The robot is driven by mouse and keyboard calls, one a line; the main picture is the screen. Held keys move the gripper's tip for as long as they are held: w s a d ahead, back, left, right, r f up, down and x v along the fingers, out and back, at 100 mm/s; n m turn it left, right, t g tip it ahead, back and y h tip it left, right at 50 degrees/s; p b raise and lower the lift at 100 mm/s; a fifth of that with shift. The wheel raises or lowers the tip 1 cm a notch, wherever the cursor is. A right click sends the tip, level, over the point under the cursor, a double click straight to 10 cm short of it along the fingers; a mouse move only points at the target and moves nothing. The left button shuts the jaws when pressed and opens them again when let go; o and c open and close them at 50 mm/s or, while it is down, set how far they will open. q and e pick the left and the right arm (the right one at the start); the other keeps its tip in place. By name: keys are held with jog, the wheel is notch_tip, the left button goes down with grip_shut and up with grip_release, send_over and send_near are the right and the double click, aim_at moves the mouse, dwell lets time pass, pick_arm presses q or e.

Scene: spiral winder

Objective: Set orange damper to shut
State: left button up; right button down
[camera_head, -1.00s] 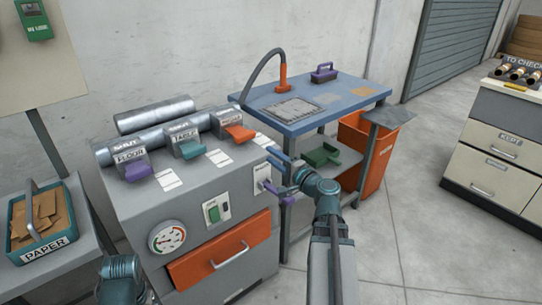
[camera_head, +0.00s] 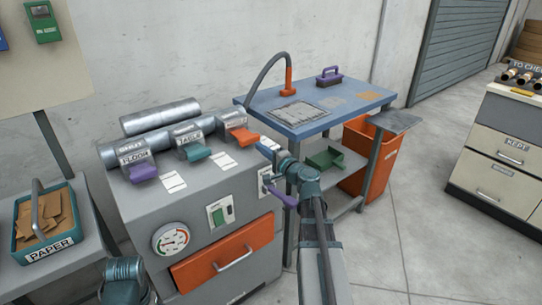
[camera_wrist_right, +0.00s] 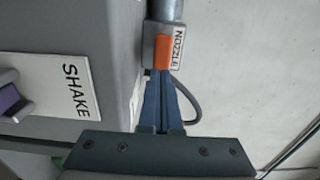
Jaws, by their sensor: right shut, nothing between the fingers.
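The orange damper handle (camera_head: 245,136) sticks out of the rightmost grey housing on the metal pipe atop the grey machine. In the right wrist view the orange handle (camera_wrist_right: 163,52) sits on a housing labelled NOZZLE. My right gripper (camera_head: 264,149) is just right of the handle in the head view, with its blue fingers together and empty. In the right wrist view the fingertips (camera_wrist_right: 160,78) point at the handle's lower end; I cannot tell whether they touch. At the lower left only a teal part of my left arm shows; its gripper is out of view.
Beside it on the pipe are the teal TABLE damper (camera_head: 196,153) and the purple FLOOR damper (camera_head: 143,173). A purple lever (camera_head: 283,196) sticks out of the machine's side, near my right arm. A blue-topped table (camera_head: 350,103) stands behind right.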

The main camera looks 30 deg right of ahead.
aim_at(252, 141)
jog(key=shift+w+a, duration=0.1)
jog(key=shift+w, duration=1.1)
jog(key=w, duration=0.3)
jog(key=shift+w+a, duration=0.1)
pick_arm(q)
jog(key=shift+s, duration=0.1)
pick_arm(e)
jog(key=shift+r, duration=0.1)
jog(key=shift+w, duration=0.1)
jog(key=shift+s, duration=0.35)
jog(key=s, duration=0.5)
jog(key=shift+s+d, duration=0.25)
jog(key=shift+s, duration=0.15)
pick_arm(q)
jog(key=shift+s+d, duration=0.55)
jog(key=shift+d, duration=0.35)
pick_arm(e)
jog(key=s, duration=0.8)
jog(key=shift+d, duration=0.25)
